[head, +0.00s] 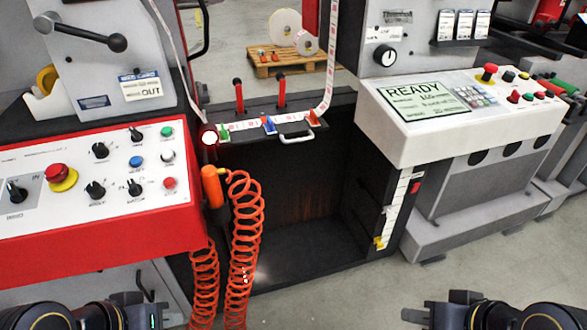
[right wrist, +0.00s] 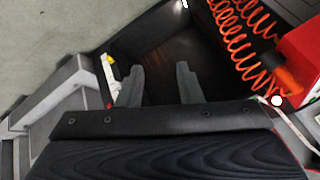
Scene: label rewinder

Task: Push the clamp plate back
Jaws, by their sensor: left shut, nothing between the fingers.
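A dark splice table (head: 262,115) bridges the gap between the two machine cabinets in the head view. A white label strip (head: 243,126) runs across it, with green, blue and orange tabs along it. I cannot tell for sure which part is the clamp plate. My left gripper (head: 165,314) is low at the lower left, shut and empty, well away from the table. My right gripper (head: 412,314) is low at the right, its fingers (right wrist: 160,88) apart and empty.
A red control panel (head: 100,190) stands at left, with an orange tool (head: 212,187) and coiled orange hose (head: 242,240) hanging beside it. A white console with a READY screen (head: 428,97) stands at right. A dark open bay (head: 300,200) lies below the table.

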